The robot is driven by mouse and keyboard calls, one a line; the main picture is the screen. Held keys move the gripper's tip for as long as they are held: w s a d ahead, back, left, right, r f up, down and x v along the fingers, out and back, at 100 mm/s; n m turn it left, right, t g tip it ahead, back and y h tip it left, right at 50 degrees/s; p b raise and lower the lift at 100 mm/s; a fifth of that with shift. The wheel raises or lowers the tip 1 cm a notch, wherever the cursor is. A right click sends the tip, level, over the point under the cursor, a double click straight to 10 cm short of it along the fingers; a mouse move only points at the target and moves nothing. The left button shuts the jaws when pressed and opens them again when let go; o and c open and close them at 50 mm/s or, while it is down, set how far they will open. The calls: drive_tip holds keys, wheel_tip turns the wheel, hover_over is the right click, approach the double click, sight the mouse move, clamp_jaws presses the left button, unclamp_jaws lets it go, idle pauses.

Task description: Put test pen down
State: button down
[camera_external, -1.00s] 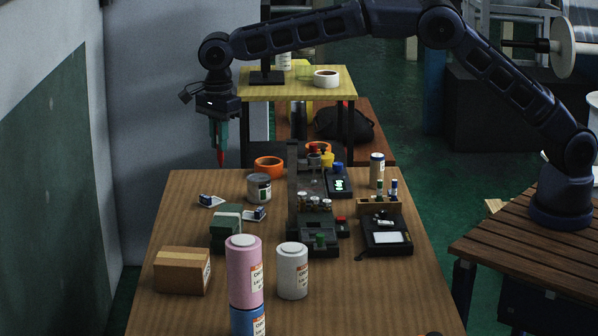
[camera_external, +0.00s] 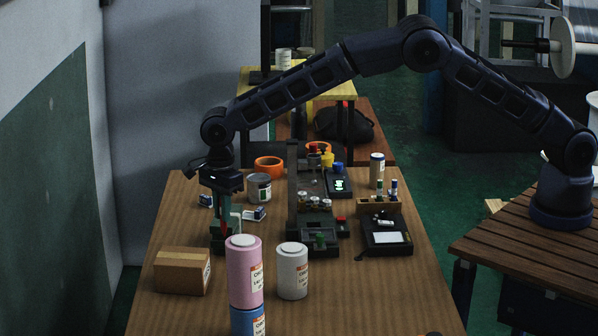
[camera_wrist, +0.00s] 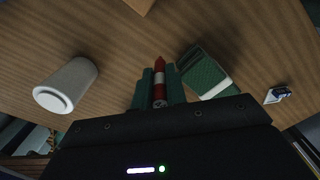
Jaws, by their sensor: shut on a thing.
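The test pen (camera_wrist: 159,82) shows in the wrist view as a slim red stick with a pale band, pointing away from my wrist. My gripper (camera_wrist: 159,88) is shut on it, with one teal finger on each side. In the external view my gripper (camera_external: 221,218) points down over the left part of the wooden table (camera_external: 180,225), just in front of or beside the dark green box. The pen is hard to make out there. I cannot tell whether its tip touches the table.
The green box (camera_wrist: 205,75) lies close right of the pen in the wrist view. A pale cylinder (camera_wrist: 66,85) stands left. A cardboard box (camera_external: 182,272), a pink canister (camera_external: 243,275) and a white canister (camera_external: 292,275) stand nearby. A grey can (camera_external: 259,188) is farther back.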

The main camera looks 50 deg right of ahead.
drive_tip(key=shift+f, duration=4.25)
drive_tip(key=c, duration=1.4)
unclamp_jaws()
drive_tip(key=shift+f, duration=0.1)
drive_tip(key=shift+c, duration=0.2)
wheel_tip(320, 180, up, 12)
drive_tip(key=shift+r, duration=0.15)
